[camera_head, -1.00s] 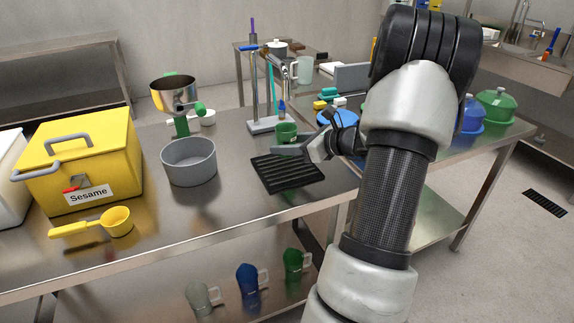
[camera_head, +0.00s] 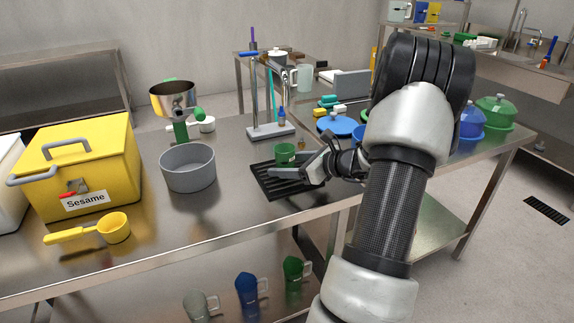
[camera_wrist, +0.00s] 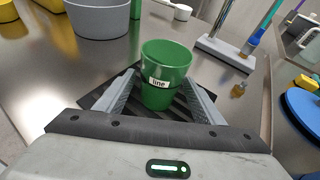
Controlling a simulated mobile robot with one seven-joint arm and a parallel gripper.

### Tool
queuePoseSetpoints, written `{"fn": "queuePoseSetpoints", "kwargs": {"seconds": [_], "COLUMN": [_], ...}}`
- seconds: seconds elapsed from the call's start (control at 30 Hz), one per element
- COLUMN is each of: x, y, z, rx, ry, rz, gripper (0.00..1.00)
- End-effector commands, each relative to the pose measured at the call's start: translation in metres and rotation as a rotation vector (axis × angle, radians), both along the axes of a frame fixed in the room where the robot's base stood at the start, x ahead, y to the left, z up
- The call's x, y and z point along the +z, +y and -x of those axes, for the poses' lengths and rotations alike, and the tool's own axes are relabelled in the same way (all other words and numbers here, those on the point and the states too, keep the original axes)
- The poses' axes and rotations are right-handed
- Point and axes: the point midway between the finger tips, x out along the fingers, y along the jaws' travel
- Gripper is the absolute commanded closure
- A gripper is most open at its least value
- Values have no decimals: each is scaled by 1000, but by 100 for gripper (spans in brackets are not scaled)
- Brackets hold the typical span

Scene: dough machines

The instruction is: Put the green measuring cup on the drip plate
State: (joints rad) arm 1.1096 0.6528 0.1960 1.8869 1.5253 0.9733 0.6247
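The green measuring cup (camera_head: 285,153), with a white label, stands upright on the black slatted drip plate (camera_head: 262,184). The wrist view shows the cup (camera_wrist: 165,72) over the dark slats of the drip plate (camera_wrist: 192,114). My gripper (camera_head: 290,168) is low at the plate with one finger on each side of the cup. In the wrist view my gripper (camera_wrist: 162,76) has its fingers apart, with dark plate visible between them and the cup's lower sides. The cup's underside is hidden.
A grey round pan (camera_head: 188,168) and a yellow Sesame box (camera_head: 85,165) stand left of the plate, with a yellow scoop (camera_head: 113,228) in front. A grey stand base (camera_head: 270,132) is just behind the plate. A blue lid (camera_head: 340,126) lies to the right.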

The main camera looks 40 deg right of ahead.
Motion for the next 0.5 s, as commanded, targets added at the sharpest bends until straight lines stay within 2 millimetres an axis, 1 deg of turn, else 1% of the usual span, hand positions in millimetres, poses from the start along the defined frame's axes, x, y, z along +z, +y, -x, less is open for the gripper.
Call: {"fn": "queuePoseSetpoints", "kwargs": {"seconds": [0.13,0.2,0.27,0.37,0.5], "x": [1,4,6,12,25], "y": [0,0,-2,-7,-15], "z": [0,0,5,19,46], "rx": [0,-1,-1,-3,-4], "ry": [0,0,0,0,0], "rz": [0,0,0,1,2], "gripper": [38,38,38,38,38]}}
